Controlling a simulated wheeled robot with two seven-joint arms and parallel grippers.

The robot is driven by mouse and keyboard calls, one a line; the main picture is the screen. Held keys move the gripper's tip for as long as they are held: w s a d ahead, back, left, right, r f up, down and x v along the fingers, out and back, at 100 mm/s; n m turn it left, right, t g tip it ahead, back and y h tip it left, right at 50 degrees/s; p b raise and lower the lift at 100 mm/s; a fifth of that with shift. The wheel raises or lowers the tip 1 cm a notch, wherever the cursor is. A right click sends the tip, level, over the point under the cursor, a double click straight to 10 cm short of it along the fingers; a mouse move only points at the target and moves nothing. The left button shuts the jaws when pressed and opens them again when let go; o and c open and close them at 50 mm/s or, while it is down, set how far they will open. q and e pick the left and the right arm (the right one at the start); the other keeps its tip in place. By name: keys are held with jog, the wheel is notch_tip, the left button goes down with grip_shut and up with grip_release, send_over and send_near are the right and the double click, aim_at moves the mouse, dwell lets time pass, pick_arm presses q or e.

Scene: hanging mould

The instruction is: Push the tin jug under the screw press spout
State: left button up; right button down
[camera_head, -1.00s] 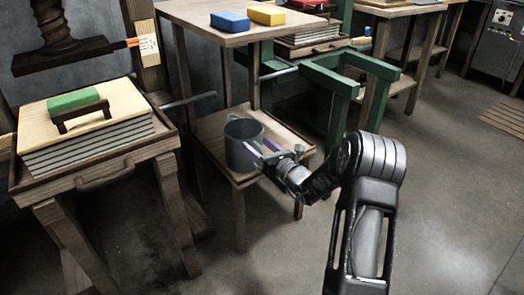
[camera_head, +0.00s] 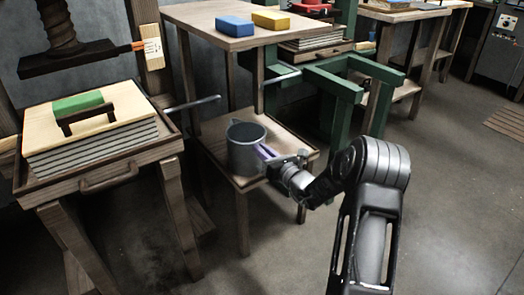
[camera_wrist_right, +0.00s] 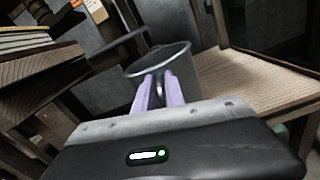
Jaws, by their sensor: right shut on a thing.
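The grey tin jug (camera_head: 246,147) stands upright on the low wooden shelf (camera_head: 284,147) of the small table. My right gripper (camera_head: 265,152) is at the jug's near right side, its lavender fingers close together. In the right wrist view the fingers (camera_wrist_right: 158,88) are shut on the near side of the jug (camera_wrist_right: 160,62), apparently on its handle, which they mostly hide. The screw press (camera_head: 65,45) stands at left. A grey pipe (camera_head: 192,104) sticks out from the press side towards the shelf and may be the spout. My left gripper is not in view.
A press bed (camera_head: 105,180) with stacked sheets and a green block (camera_head: 78,102) is at left. The table top (camera_head: 225,30) above the shelf carries blue and yellow blocks. A green frame (camera_head: 340,100) stands behind right.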

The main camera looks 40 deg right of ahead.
aim_at(237, 130)
jog(key=shift+f, duration=0.1)
dwell(0.8)
jog(key=shift+w+f+b, duration=0.1)
jog(key=shift+w+b, duration=0.3)
jog(key=shift+w, duration=0.65)
jog(key=w+b, duration=0.3)
jog(key=w, duration=0.6)
jog(key=shift+w, duration=0.4)
jog(key=shift+w+b, duration=0.35)
jog(key=shift+w, duration=2.5)
jog(key=c, duration=1.3)
grip_release()
jog(key=shift+d, duration=0.1)
jog(key=shift+c, duration=0.2)
